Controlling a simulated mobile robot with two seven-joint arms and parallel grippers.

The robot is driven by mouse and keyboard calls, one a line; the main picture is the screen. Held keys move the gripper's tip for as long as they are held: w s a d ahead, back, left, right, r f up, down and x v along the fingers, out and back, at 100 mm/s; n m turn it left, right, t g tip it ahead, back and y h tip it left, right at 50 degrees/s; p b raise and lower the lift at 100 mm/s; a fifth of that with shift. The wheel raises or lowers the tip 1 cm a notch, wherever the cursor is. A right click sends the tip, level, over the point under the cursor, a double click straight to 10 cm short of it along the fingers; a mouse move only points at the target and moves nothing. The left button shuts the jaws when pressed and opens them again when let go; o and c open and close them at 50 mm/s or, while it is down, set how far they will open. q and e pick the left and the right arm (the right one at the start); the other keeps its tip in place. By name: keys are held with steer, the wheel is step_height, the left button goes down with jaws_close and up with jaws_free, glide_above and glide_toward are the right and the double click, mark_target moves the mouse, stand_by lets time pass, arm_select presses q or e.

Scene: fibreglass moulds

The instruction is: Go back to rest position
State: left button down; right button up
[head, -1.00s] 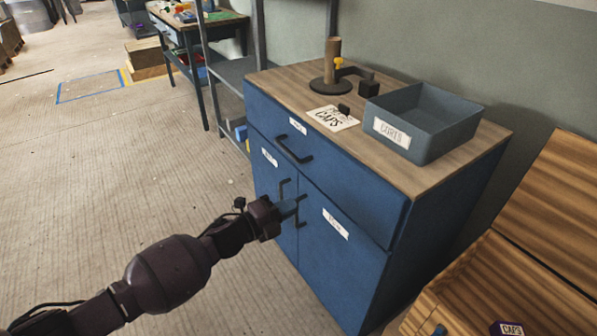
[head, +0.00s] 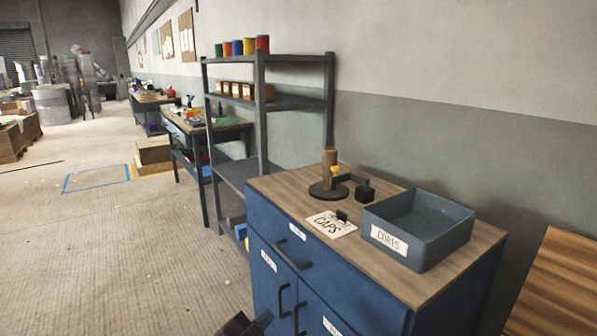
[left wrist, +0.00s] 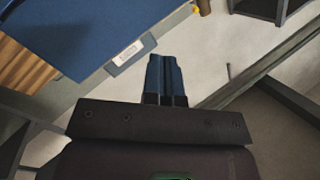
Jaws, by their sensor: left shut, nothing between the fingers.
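My left gripper shows at the bottom edge of the head view (head: 262,320), mostly cut off by the frame, in front of the blue cabinet's doors. In the left wrist view its two blue fingers (left wrist: 165,78) are together with nothing between them. The blue cabinet (head: 330,290) has a wooden top, a drawer and two doors with dark handles; drawer and doors look shut. The same blue surface with a white label shows in the left wrist view (left wrist: 85,30), apart from the fingertips. My right gripper is in neither view.
A grey shelf rack (head: 262,130) stands behind. A wooden box (head: 555,290) is at right.

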arm_select(q)
steer(key=s+a+f+n+g+y+p, duration=0.1)
steer(key=s+a+f+n+y, duration=0.2)
steer(key=s+a, duration=0.3)
steer(key=s+a+f+n+g+y+p, duration=0.1)
steer(key=s+a+f+n, duration=0.4)
steer(key=s, duration=1.1)
steer(key=s+a+f+n+g+y+p, duration=0.2)
steer(key=s+a+f+n+y, duration=0.1)
steer(key=s+a, duration=0.6)
steer(key=s+n+y, duration=0.1)
steer(key=s+y, duration=0.1)
steer(key=s, duration=0.1)
steer(key=shift+f+n, duration=0.3)
steer(key=shift+f, duration=0.1)
